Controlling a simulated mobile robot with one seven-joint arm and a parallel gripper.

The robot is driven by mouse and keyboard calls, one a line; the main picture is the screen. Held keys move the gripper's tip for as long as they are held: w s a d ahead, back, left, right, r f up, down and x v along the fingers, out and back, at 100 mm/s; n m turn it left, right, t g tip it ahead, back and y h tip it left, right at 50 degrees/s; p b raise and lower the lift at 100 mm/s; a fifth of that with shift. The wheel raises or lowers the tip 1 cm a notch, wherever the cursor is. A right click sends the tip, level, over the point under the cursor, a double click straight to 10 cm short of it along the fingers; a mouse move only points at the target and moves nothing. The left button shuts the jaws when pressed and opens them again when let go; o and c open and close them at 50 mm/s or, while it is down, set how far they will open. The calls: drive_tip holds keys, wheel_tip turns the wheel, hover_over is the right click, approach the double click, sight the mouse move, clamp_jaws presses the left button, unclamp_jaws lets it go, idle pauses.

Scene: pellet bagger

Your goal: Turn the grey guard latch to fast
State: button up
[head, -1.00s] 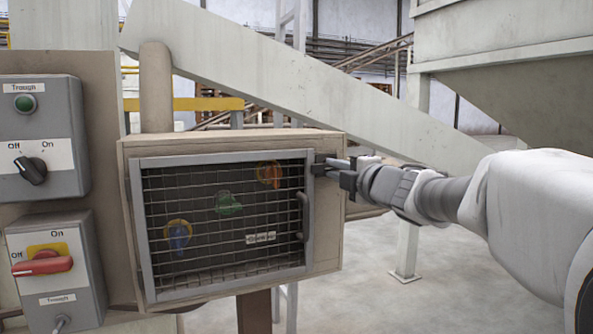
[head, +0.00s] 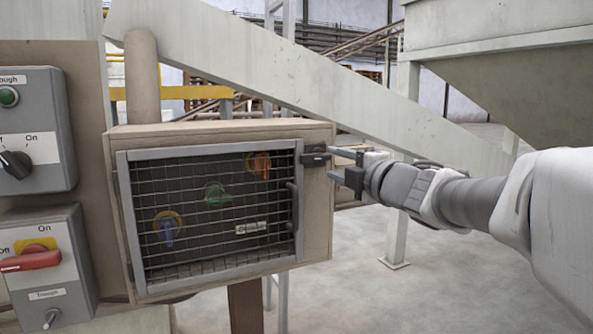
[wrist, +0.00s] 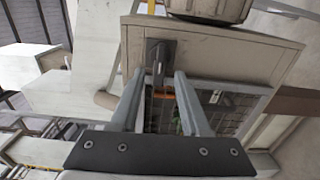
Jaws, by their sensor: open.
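The grey guard latch (head: 315,156) is a small dark grey piece at the upper right of the box front, beside the top right corner of the mesh guard (head: 123,215). It looks roughly level in the head view. The guard is closed over coloured handles. My gripper (head: 341,166) is open and empty, just right of the latch, with a small gap between. In the wrist view the latch (wrist: 160,57) shows beyond and between the two open fingers (wrist: 159,85). Whether the latch fully overlaps the guard frame is hard to tell.
The beige box (head: 319,200) carries the guard. Two grey switch boxes, an upper one (head: 50,110) and a lower one with a red handle (head: 30,259), stand at left. A sloping pale beam (head: 270,75) passes behind. Floor to the right is open.

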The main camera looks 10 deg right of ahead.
drive_tip(key=p+v, duration=0.2)
drive_tip(key=v, duration=1)
drive_tip(key=shift+s, duration=0.2)
drive_tip(key=shift+d+r, duration=0.1)
